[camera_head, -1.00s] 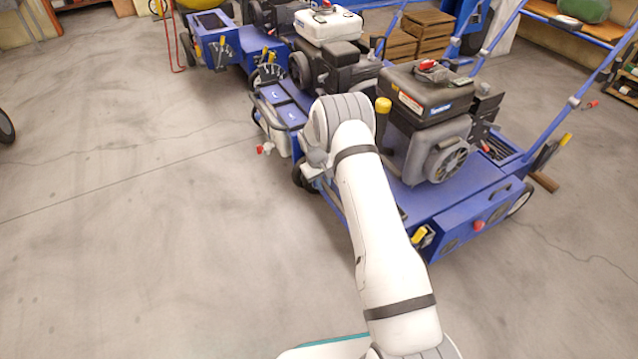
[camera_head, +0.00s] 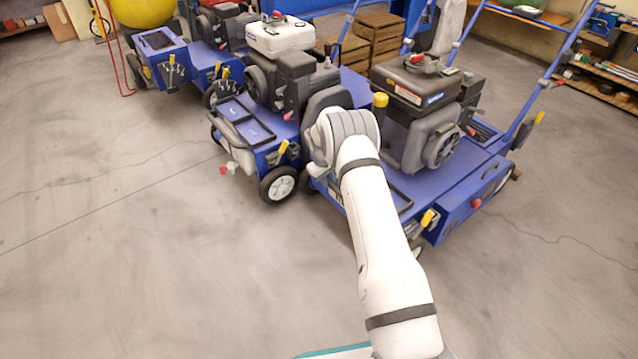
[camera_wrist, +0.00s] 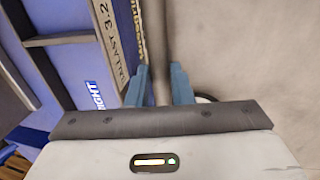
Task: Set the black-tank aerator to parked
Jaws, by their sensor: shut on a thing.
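The black-tank aerator stands at the right in the head view, with its black tank (camera_head: 412,82) above an engine on a blue deck (camera_head: 455,185). Yellow grips show on it: one upright knob (camera_head: 380,100) beside my arm and one low front lever (camera_head: 428,218). In the wrist view my gripper (camera_wrist: 161,82) has its blue fingers shut on a grey rod (camera_wrist: 157,35). Which part the rod belongs to cannot be told. A blue panel (camera_wrist: 70,60) with "BALLAST" and "RIGHT" lettering lies left of it. My arm hides the gripper in the head view.
The white-tank aerator (camera_head: 280,38) stands close on the left of the black-tank one, and another blue machine (camera_head: 160,55) stands behind it. Wooden crates (camera_head: 370,35) are at the back. The concrete floor at left and front (camera_head: 120,260) is clear.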

